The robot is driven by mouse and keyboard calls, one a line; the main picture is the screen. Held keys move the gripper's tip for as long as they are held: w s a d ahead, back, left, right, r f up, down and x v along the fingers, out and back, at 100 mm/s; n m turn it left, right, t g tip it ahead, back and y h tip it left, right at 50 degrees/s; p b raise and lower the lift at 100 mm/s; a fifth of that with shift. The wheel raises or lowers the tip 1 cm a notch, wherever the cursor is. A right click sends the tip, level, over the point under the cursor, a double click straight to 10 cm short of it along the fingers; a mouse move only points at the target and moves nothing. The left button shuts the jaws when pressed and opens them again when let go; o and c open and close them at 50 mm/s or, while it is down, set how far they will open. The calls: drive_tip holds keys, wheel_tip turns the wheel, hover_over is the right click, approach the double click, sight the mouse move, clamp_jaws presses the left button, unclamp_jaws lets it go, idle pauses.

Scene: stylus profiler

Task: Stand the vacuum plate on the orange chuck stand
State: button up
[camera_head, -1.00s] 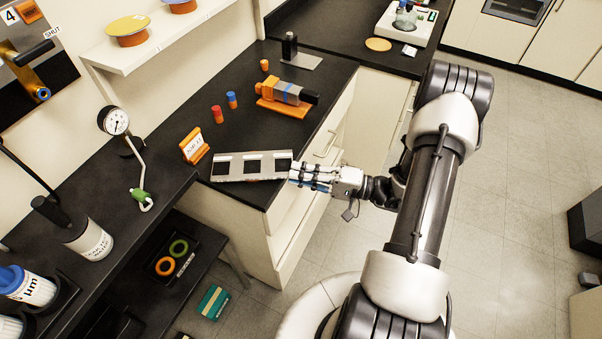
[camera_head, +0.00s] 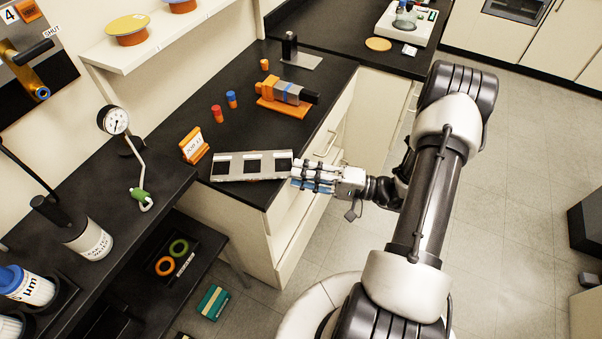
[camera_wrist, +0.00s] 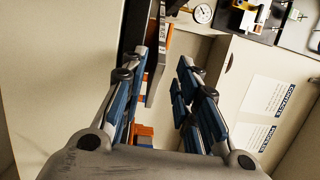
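A silver plate with three dark squares (camera_head: 244,178), apparently the vacuum plate, lies flat near the front corner of the dark bench. My gripper (camera_head: 295,174) is at its right end, level with it. In the wrist view my gripper's two blue-padded fingers (camera_wrist: 160,82) are apart, with a wide gap between them; I cannot tell whether either touches the plate. An orange stand with a white label (camera_head: 194,146) is upright behind the plate's left end. An orange base (camera_head: 283,108) carries a grey cylindrical device farther back. I cannot tell which orange piece is the chuck stand.
Red (camera_head: 217,113) and blue (camera_head: 232,99) small cylinders stand behind the plate. A dial gauge on a post (camera_head: 114,121) stands to the left. A white shelf (camera_head: 160,45) overhangs the back.

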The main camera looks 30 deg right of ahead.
drive_tip(key=b+v, duration=0.1)
drive_tip(key=v, duration=0.5)
drive_tip(key=shift+d, duration=0.15)
drive_tip(key=shift+s, duration=0.1)
drive_tip(key=v, duration=1.2)
